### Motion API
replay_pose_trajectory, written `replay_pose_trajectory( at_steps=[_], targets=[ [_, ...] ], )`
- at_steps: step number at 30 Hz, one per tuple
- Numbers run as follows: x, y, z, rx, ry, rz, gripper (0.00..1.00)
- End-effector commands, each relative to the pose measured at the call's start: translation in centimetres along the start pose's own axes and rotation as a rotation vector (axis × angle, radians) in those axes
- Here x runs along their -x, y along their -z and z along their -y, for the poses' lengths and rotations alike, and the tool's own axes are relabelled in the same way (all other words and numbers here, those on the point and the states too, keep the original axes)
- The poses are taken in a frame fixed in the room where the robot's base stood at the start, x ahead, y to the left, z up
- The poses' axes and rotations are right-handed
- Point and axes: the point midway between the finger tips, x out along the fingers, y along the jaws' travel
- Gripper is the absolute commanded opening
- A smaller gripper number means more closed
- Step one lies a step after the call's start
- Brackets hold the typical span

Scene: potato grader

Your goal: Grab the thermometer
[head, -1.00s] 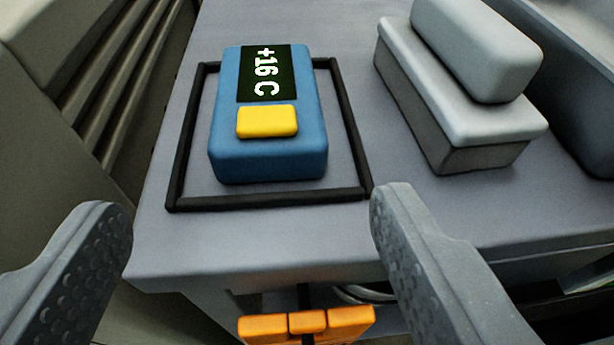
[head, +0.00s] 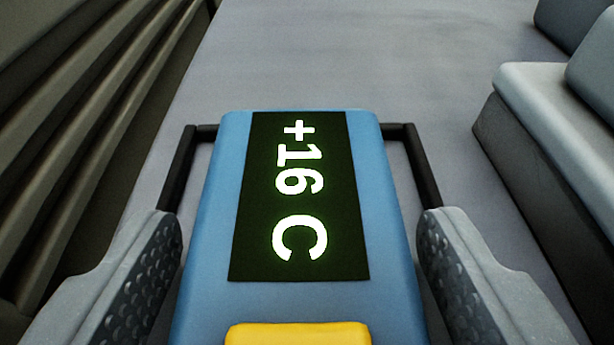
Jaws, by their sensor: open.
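The thermometer (head: 215,240) is a blue box with a dark display reading +16 C and a yellow button (head: 298,334) at the near end. It lies inside a black frame (head: 176,178) on a grey table. My gripper (head: 300,225) is open, with one finger on each side of the thermometer. A small gap shows by the left finger; the right finger is very close to the thermometer's side, and I cannot tell whether it touches. The near end of the thermometer is cut off by the picture's bottom edge.
A light grey lidded box (head: 545,110) stands on the table to the right. Ribbed dark panels (head: 90,120) run along the left, beyond the table's edge. The grey tabletop (head: 350,50) is clear beyond the thermometer.

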Motion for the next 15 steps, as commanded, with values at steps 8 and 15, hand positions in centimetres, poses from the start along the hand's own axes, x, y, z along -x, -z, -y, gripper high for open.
replay_pose_trajectory(
  at_steps=[8,15],
  targets=[
    [-2.5,0.0,0.0,0.001,0.000,0.000,0.67],
    [-2.4,0.0,0.0,0.001,0.000,0.000,0.45]
  ],
)
